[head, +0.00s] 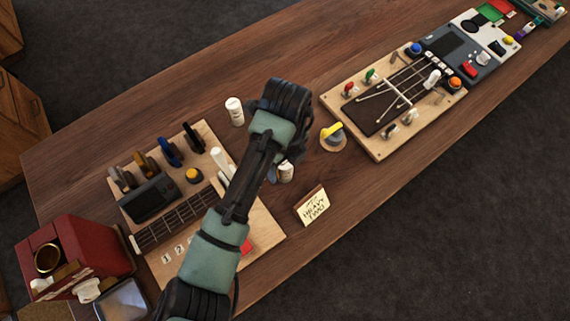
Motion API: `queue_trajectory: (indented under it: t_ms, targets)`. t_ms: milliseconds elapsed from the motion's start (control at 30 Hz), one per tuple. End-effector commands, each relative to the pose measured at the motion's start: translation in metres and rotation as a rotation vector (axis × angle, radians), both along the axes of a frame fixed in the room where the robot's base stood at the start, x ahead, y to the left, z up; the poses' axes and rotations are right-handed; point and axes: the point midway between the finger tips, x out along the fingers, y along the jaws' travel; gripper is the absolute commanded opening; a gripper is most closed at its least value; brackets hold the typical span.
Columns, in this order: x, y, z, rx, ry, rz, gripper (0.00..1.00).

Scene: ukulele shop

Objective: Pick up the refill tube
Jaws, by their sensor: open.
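Two small white cylinders with dark print stand on the wooden table, and I cannot tell for sure which is the refill tube. One white cylinder (235,111) stands clear, upright, left of my wrist. The other white cylinder (286,173) stands just below my wrist, partly hidden by my gripper. My gripper (278,168) points down beside and over this second cylinder. It is open, with its fingers mostly hidden behind my arm. I cannot tell whether it touches the cylinder.
A wooden board with a fretboard (180,223) lies under my forearm. Another string board (376,143) lies right. A yellow-topped knob (332,134) and a card reading "heavy two" (312,206) are near my gripper. A red box (72,258) stands at lower left.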

Motion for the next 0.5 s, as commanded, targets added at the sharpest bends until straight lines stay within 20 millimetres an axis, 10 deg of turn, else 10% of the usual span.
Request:
queue_trajectory:
  t_ms: [267,500]
  targets:
    - [0.0003,0.0003,-0.0034,0.0,-0.001,0.0,0.78]
    - [0.0003,0.0003,-0.0031,0.0,-0.001,0.0,0.34]
